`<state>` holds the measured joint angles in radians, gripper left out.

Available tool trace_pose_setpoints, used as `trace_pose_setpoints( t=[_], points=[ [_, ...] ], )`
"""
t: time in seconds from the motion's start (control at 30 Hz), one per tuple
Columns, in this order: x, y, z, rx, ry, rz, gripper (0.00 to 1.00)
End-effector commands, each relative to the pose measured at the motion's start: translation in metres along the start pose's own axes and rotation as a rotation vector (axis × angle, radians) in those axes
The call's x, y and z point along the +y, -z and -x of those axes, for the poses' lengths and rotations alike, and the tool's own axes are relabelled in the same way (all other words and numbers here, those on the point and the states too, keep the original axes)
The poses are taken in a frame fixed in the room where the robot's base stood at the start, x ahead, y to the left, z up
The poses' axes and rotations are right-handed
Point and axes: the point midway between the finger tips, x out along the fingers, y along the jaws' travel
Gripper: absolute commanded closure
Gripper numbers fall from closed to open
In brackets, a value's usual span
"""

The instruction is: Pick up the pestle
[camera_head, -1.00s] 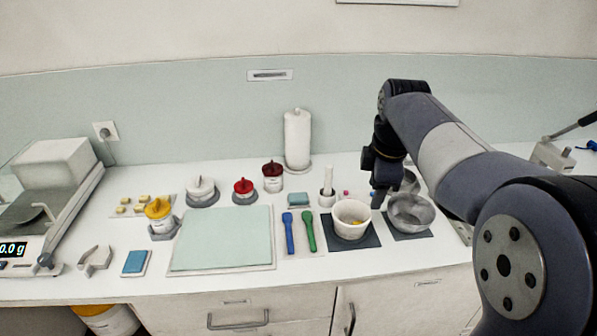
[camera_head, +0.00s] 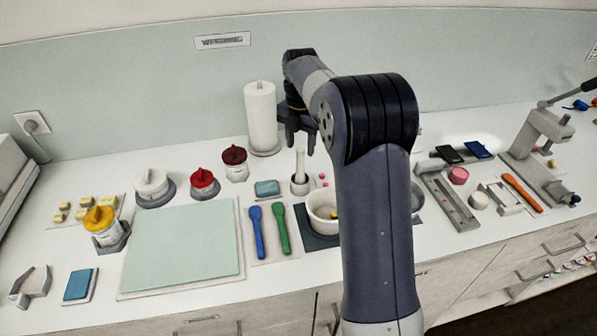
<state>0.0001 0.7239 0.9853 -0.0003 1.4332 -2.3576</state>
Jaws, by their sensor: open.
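In this view the fingers overlap the space just behind or over the pestle; I cannot tell the exact depth gap. Nothing shows between the fingers. A white bowl (camera_head: 322,205) with something yellow in it stands in front of the pestle, partly hidden by my arm.
A paper towel roll (camera_head: 261,118) stands left of my gripper. A teal sponge (camera_head: 267,188) lies left of the pestle, and small pink pieces (camera_head: 323,177) lie to its right. Blue (camera_head: 257,232) and green (camera_head: 281,229) spoons lie in front. The metal bowl is mostly hidden by my arm.

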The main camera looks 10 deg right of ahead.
Motion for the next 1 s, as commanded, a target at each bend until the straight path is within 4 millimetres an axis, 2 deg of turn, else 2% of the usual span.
trace_pose_setpoints(
  t=[0.23,0.5,0.8,1.0],
  points=[
    [0.0,0.0,-0.02,0.002,0.002,-0.001,0.53],
    [0.002,-0.002,-0.057,0.002,0.001,-0.001,0.53],
    [0.002,-0.002,-0.063,-0.001,-0.001,-0.001,0.53],
    [0.002,-0.002,-0.063,-0.001,-0.001,-0.001,0.69]
  ],
)
